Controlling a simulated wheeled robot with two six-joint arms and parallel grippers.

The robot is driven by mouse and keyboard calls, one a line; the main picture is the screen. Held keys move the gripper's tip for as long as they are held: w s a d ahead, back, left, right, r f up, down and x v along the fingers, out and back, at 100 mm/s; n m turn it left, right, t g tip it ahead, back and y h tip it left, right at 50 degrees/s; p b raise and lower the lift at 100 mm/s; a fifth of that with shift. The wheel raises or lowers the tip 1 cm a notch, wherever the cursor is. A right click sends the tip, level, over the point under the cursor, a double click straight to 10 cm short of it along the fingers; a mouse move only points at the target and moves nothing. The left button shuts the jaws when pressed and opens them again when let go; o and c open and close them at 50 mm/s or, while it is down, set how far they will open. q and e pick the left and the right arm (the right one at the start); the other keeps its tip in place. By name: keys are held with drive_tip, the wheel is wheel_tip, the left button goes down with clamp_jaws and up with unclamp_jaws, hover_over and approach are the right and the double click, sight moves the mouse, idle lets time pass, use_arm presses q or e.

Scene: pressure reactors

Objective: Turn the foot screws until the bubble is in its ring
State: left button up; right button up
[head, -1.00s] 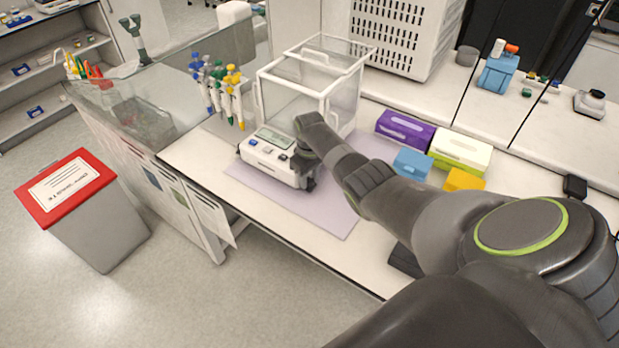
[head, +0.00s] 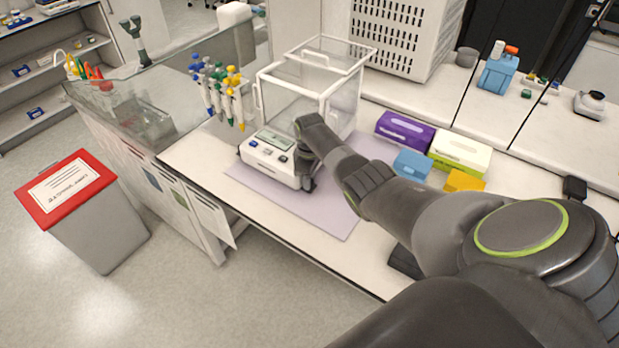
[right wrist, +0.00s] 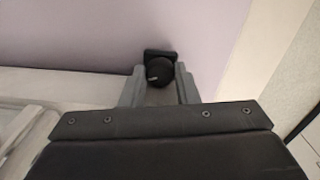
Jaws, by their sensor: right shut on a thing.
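The white analytical balance (head: 272,161) with its clear draft shield (head: 305,85) stands on a lilac mat (head: 335,218). My right gripper (head: 308,184) is low at the balance's front right corner, partly hidden by my own arm. In the right wrist view, a black foot screw (right wrist: 158,69) with a pale mark on its face sits between the two grey fingers of that gripper (right wrist: 160,80). The fingers are shut on it. The bubble and its ring cannot be made out. The other foot screws are hidden. My left gripper is not in view.
Several pipettes (head: 220,92) hang on a stand left of the balance. A purple box (head: 404,130), a white-green box (head: 460,151) and small blue and yellow boxes lie to its right. The mat is bare in front of the balance. A red-lidded bin (head: 65,188) stands on the floor.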

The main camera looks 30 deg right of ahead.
drive_tip(key=o, duration=0.7)
drive_tip(key=shift+r, duration=0.5)
wheel_tip(320, 180, up, 16)
drive_tip(key=b, duration=0.2)
drive_tip(key=shift+r, duration=0.2)
